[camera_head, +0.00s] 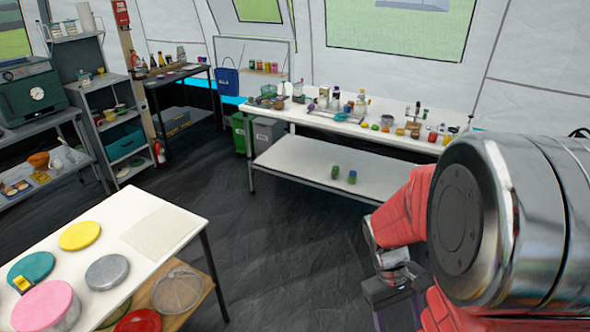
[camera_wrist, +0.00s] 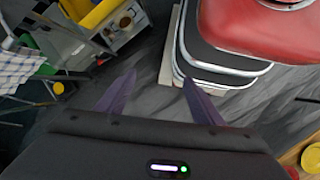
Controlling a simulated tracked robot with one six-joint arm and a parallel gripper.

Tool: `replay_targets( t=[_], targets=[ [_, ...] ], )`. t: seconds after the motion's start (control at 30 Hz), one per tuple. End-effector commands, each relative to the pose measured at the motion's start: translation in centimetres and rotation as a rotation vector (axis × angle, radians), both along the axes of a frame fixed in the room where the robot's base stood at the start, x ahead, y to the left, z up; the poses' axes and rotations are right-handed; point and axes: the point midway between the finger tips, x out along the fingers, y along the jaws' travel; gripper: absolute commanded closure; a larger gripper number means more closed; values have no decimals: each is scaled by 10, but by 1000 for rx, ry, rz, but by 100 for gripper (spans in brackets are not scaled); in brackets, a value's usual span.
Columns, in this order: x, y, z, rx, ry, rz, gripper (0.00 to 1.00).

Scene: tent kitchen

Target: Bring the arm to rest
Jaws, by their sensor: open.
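My arm (camera_head: 490,220), in red and polished metal, fills the right side of the head view and is bent, with its far end low over the dark floor. The dark wrist end hangs near the bottom edge there, and its fingertips are out of that view. In the wrist view my gripper (camera_wrist: 157,85) shows two dark purple fingers spread wide apart. Nothing is between them; grey floor shows in the gap. The gripper looks clear of the furniture.
A white table (camera_head: 165,230) with coloured round lids stands at the lower left. A long white bench (camera_head: 300,155) with jars and small items runs along the back. Grey shelves (camera_head: 120,125) stand at left. Dark floor (camera_head: 280,240) between them is open.

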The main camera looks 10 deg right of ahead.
Motion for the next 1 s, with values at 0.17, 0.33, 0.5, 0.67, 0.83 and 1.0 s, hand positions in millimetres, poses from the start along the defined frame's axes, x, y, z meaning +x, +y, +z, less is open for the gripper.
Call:
replay_targets(
  t=[0.17,0.33,0.5,0.67,0.83,1.0],
  targets=[
    [13,26,25,-3,-140,-65,39],
    [22,50,47,8,-263,-115,39],
    [29,74,70,30,-380,-148,39],
    [32,95,92,58,-482,-159,39],
    [32,116,116,91,-584,-147,39],
    [29,135,140,122,-678,-116,39]
  ],
)
